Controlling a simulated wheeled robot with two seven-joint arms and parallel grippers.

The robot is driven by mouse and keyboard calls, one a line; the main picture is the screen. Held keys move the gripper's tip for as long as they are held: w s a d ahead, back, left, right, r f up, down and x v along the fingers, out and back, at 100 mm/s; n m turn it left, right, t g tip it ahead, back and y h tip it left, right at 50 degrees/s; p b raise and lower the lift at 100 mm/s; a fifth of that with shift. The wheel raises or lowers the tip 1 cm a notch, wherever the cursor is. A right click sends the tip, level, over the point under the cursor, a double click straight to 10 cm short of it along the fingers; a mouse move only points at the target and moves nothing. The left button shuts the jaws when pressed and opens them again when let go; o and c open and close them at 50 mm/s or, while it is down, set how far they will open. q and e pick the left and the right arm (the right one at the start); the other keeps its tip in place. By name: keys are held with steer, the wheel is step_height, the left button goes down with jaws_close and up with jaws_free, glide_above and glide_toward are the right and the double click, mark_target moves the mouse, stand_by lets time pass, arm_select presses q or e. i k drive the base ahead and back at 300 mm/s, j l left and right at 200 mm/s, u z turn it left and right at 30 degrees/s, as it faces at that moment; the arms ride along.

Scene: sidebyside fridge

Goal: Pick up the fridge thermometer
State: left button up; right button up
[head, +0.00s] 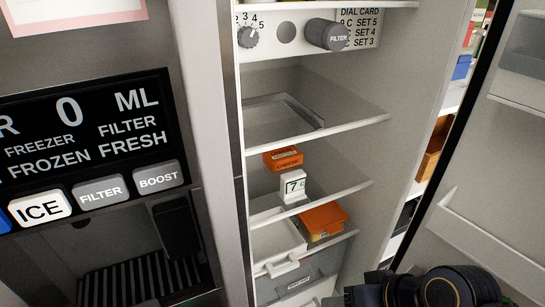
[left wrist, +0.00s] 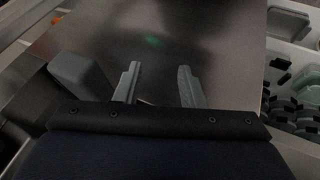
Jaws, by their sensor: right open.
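The fridge thermometer (head: 293,187) is a small white block with a dark "7 C" reading. It stands upright on a middle shelf in the narrow open fridge compartment. My right gripper (head: 350,297) is only partly in view at the bottom edge, below and to the right of the thermometer and apart from it; its fingers are mostly cut off. My left gripper (left wrist: 159,84) shows in the left wrist view with its two fingers apart and nothing between them. It faces a dark, smooth panel (left wrist: 150,40).
An orange box (head: 283,158) is just behind the thermometer, and an orange-lidded container (head: 323,221) is below right. White shelf edges (head: 340,190) lie above and below. The open door (head: 490,190) is at right, the dispenser panel (head: 90,150) at left.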

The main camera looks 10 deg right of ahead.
mark_target(292, 184)
steer(key=l+u, duration=0.25)
steer(key=u, duration=0.25)
steer(key=l+u, duration=0.3)
steer(key=u, duration=0.15)
